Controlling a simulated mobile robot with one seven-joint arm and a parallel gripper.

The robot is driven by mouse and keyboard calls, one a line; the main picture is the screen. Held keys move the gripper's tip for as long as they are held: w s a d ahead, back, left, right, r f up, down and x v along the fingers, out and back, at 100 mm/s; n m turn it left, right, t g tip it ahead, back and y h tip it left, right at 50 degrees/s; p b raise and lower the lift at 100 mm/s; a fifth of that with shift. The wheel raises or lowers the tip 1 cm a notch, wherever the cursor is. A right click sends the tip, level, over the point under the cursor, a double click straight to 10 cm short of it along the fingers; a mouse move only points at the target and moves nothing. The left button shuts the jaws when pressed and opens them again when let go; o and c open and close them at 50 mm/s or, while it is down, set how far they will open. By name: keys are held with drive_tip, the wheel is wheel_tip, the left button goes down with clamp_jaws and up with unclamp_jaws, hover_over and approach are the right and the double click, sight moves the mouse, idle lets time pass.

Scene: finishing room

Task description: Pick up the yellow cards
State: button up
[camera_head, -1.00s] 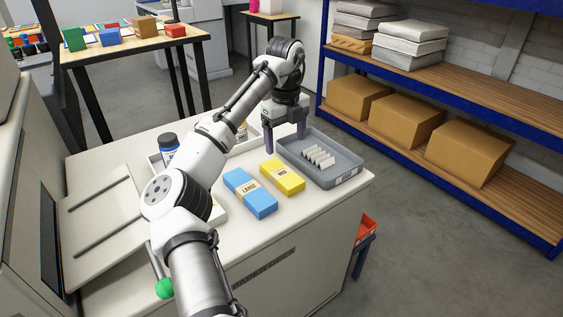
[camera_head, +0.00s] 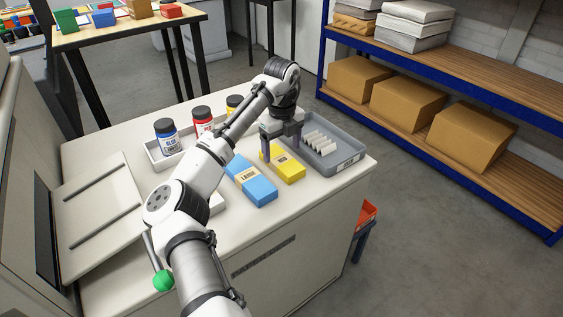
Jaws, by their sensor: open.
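The yellow cards (camera_head: 289,171) are a banded yellow pack lying flat on the white cabinet top, between a blue pack (camera_head: 254,186) and a grey tray (camera_head: 345,148). My gripper (camera_head: 281,155) points down at the far end of the yellow pack. Its two fingers are apart, one on the left side and one on the right, with nothing held between them. The left fingertip is close to the gap between the blue and yellow packs. I cannot tell whether a finger touches either pack. My gripper hides part of the yellow pack's far end.
The grey tray holds several white pieces. A white bin (camera_head: 153,153) at the back left holds a blue-labelled bottle (camera_head: 167,137), a red-labelled bottle (camera_head: 203,122) and a yellow one, partly behind my arm. The cabinet top (camera_head: 290,215) is clear in front of the packs.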

sight(281, 167)
drive_tip(key=shift+s+f+p, duration=0.15)
drive_tip(key=shift+f+p, duration=0.15)
drive_tip(key=shift+f, duration=1.65)
drive_tip(key=c, duration=1.2)
drive_tip(key=shift+r, duration=0.2)
wheel_tip(281, 167, up, 20)
drive_tip(key=shift+f, duration=0.15)
